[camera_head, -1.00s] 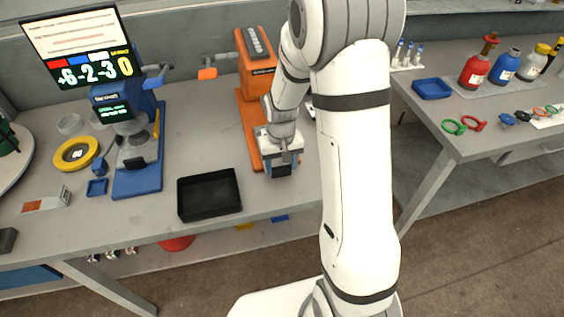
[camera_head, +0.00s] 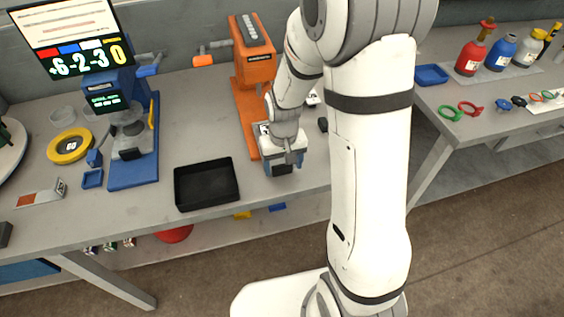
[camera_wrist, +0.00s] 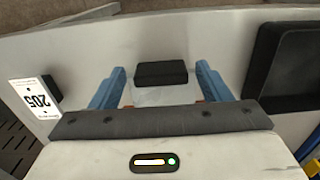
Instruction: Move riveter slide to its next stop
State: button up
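The riveter is an orange machine (camera_head: 252,60) with a long orange base (camera_head: 244,118) on the grey bench, and a lever with an orange grip (camera_head: 203,60) on its left. My gripper (camera_head: 284,164) points down beside the base's front right, near the bench's front edge. In the wrist view my gripper's two blue fingers (camera_wrist: 162,88) are apart. A black block (camera_wrist: 162,74) shows between them, with a gap on each side; I cannot tell its height relative to the fingertips. A pale plate (camera_wrist: 160,96) shows below it. My arm hides part of the riveter's right side, and I cannot clearly identify the slide.
A black tray (camera_head: 178,205) lies left of my gripper and also shows in the wrist view (camera_wrist: 262,60). A small black block (camera_wrist: 51,88) and a "205" label (camera_wrist: 37,98) are at the wrist view's left. A blue press (camera_head: 134,172) with a screen stands further left.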

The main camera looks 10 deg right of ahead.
jog(key=shift+o, duration=0.5)
jog(key=shift+w, duration=0.1)
jog(key=shift+w+r, duration=0.1)
jog(key=shift+r, duration=0.4)
notch_tip(320, 180, up, 7)
jog(key=shift+f, duration=0.1)
jog(key=s+d+r+t, duration=0.3)
jog(key=s+r, duration=0.8)
jog(key=s, duration=0.4)
jog(key=shift+s+d+m, duration=0.15)
jog(key=shift+d+m, duration=0.25)
jog(key=shift+d, duration=0.05)
